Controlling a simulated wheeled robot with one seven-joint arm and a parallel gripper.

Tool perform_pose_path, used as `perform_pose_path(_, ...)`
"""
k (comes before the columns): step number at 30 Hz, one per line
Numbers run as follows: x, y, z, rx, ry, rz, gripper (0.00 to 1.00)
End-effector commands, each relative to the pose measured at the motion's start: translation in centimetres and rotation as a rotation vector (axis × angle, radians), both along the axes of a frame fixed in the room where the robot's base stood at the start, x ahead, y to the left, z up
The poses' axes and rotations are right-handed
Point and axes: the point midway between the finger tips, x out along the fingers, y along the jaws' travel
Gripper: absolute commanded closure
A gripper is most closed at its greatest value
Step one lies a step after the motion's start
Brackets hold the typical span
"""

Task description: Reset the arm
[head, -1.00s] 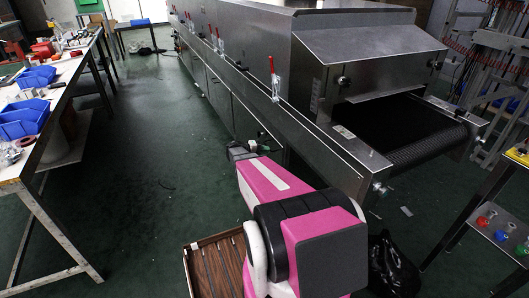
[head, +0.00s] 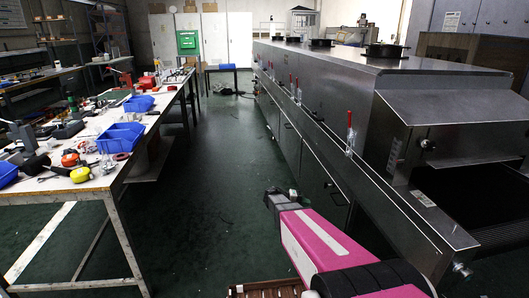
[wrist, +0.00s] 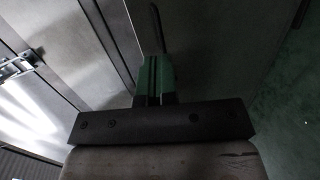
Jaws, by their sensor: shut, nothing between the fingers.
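My arm, pink and black, shows at the bottom of the head view. My gripper (wrist: 154,80) has green fingers and sits at the top middle of the wrist view, above a dark bar. Its fingers are together with nothing between them. Metal panels lie behind it in the wrist view, with the green floor at the right. The long metal tunnel dryer (head: 330,110) runs along the right of the head view, with red-handled clamps (head: 349,130) on its side. The fingertips are hard to make out in the head view.
A workbench (head: 150,130) at the left holds blue bins (head: 120,138) and several loose tools and parts. The dark green floor (head: 215,170) between bench and dryer is clear. A brown slatted box (head: 265,291) stands at the bottom edge. White cabinets (head: 225,40) line the back wall.

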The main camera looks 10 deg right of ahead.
Motion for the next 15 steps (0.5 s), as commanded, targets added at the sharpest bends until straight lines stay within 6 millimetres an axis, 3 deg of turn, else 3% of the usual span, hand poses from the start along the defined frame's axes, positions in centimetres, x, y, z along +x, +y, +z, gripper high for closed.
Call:
perform_pose_path(8,-6.7,1.4,0.1,0.345,0.048,-0.034,1.0)
perform_pose_path(15,-13.4,5.8,0.7,0.785,0.05,-0.023,1.0)
